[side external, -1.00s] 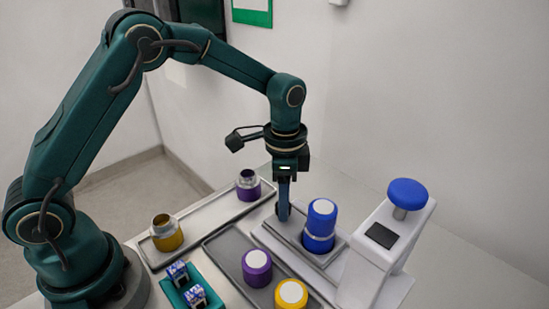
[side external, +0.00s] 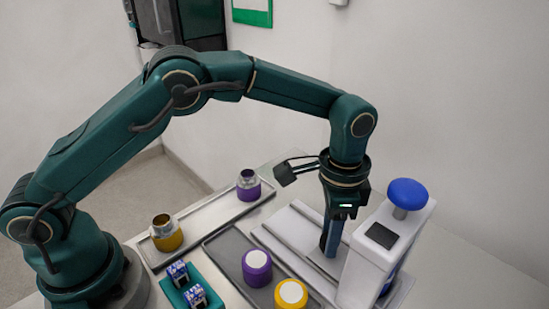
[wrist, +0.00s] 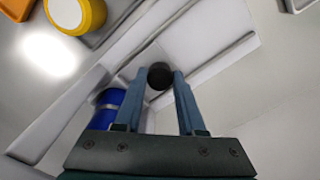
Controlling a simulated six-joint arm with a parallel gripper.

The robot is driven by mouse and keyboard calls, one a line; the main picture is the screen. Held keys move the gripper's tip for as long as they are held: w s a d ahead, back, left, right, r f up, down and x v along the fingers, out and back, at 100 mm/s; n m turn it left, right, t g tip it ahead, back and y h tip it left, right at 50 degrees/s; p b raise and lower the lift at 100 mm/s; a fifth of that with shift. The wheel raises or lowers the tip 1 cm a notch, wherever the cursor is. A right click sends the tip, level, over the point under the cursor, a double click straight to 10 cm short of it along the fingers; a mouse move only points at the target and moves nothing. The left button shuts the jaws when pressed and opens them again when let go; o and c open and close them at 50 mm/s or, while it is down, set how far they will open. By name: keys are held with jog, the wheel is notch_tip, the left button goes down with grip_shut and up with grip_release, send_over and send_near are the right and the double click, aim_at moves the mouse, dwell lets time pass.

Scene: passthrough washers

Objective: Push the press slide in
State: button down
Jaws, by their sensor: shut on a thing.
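The white press (side external: 374,255) with a blue round top knob (side external: 408,194) stands at the right in the side view. My gripper (side external: 330,246) points down beside its left face. In the wrist view my gripper (wrist: 160,78) is shut on a dark round knob (wrist: 160,74), which I take for the slide's handle. A blue jar (wrist: 108,98) shows beyond the left finger in the wrist view. In the side view only a blue sliver (side external: 389,283) shows at the press's lower right. The slide plate is mostly hidden; its pale track (side external: 290,232) lies bare to the left.
A grey tray (side external: 222,238) holds a purple jar (side external: 257,268) and a yellow jar (side external: 291,294) with white lids. A pale tray (side external: 205,217) behind holds open yellow and purple jars. A teal holder (side external: 186,292) with small blue-white parts stands at front left.

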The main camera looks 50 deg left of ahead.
jog(key=shift+d+r, duration=0.1)
jog(key=shift+d, duration=0.25)
jog(key=c, duration=0.5)
grip_release()
jog(key=shift+a, duration=0.1)
jog(key=shift+r, duration=2.55)
